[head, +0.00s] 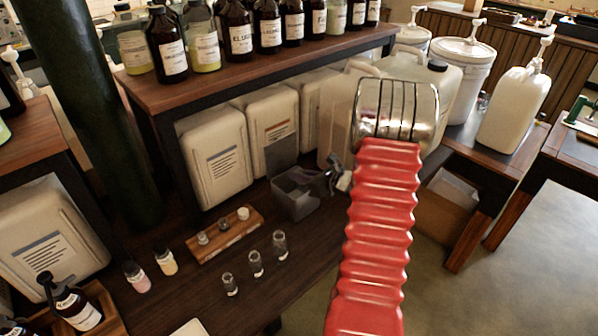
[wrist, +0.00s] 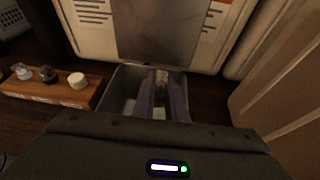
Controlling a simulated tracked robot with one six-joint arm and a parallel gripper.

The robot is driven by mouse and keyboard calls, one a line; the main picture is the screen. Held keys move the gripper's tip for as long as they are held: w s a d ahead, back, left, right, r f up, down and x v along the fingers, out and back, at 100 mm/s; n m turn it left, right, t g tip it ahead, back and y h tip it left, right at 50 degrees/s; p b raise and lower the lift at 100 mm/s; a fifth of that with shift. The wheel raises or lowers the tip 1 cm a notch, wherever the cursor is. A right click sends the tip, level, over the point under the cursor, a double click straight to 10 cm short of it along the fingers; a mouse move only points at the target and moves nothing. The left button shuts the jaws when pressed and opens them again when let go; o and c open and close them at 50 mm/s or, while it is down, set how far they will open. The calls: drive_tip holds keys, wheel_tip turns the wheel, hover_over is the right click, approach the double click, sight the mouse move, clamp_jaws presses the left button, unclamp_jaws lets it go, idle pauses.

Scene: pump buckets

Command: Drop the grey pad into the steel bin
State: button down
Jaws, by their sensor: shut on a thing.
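The steel bin (head: 292,204) is a small open grey box on the dark wooden bench, with a tall grey back plate (wrist: 160,28) behind it. My gripper (head: 331,180) is at the right side of the bin in the head view. In the wrist view my two purple-grey fingers (wrist: 162,96) reach down over the bin's opening (wrist: 114,88). They are shut on a small pale piece, which appears to be the grey pad (wrist: 161,77). Its edges are mostly hidden by the fingers. I cannot tell whether it is below the rim. Something pale lies low inside the bin.
Large cream canisters (head: 215,152) stand close behind the bin under a shelf (head: 250,70) of bottles. A wooden rack (head: 225,236) with small weights and several glass vials (head: 255,263) stand to the left and front. A cardboard box (head: 443,215) is at the right.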

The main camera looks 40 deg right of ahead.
drive_tip(key=shift+f, duration=0.15)
drive_tip(key=c, duration=1.7)
unclamp_jaws()
drive_tip(key=v, duration=1.3)
drive_tip(key=shift+s, duration=0.4)
